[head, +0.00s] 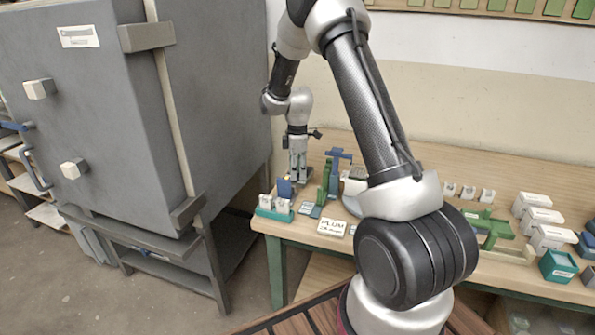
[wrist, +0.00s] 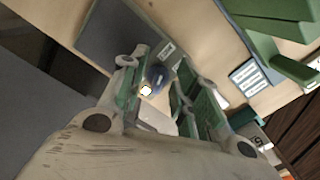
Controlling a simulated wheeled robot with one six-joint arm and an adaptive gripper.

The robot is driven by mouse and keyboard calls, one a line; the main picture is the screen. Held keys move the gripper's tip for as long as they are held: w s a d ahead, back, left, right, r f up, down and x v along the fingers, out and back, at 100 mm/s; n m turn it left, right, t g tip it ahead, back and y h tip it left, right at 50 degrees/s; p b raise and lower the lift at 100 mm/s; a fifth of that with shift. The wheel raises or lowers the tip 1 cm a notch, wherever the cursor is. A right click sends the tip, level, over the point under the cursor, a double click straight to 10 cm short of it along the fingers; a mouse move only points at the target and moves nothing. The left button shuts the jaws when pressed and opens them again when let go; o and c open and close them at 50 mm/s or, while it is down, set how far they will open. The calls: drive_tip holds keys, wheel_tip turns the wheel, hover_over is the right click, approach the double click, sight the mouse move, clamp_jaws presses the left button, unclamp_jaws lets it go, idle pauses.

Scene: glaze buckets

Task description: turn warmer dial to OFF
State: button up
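My gripper (head: 297,178) points down over the left end of the table in the head view. In the wrist view its two fingers (wrist: 155,78) stand apart with a gap between them. A dark grey flat panel (wrist: 108,36) lies just beyond the left finger. In the head view, the dial cannot be made out near the gripper.
A blue block (head: 286,188), a green upright piece (head: 323,186) and a blue stand (head: 338,158) crowd the gripper. A teal rack (head: 272,211) and a PLUM card (head: 331,227) lie in front. A large grey kiln-like cabinet (head: 90,130) stands at left. White boxes (head: 540,222) stand at right.

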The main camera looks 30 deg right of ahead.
drive_tip(key=shift+f, duration=0.15)
clamp_jaws()
drive_tip(key=shift+m, duration=0.3)
drive_tip(key=m, duration=0.4)
drive_tip(key=shift+s+a+m, duration=0.1)
drive_tip(key=shift+s+m, duration=0.1)
drive_tip(key=shift+m, duration=0.1)
drive_tip(key=m, duration=0.4)
drive_tip(key=shift+a+m, duration=0.15)
drive_tip(key=shift+m, duration=0.15)
idle(0.4)
unclamp_jaws()
drive_tip(key=shift+s, duration=0.1)
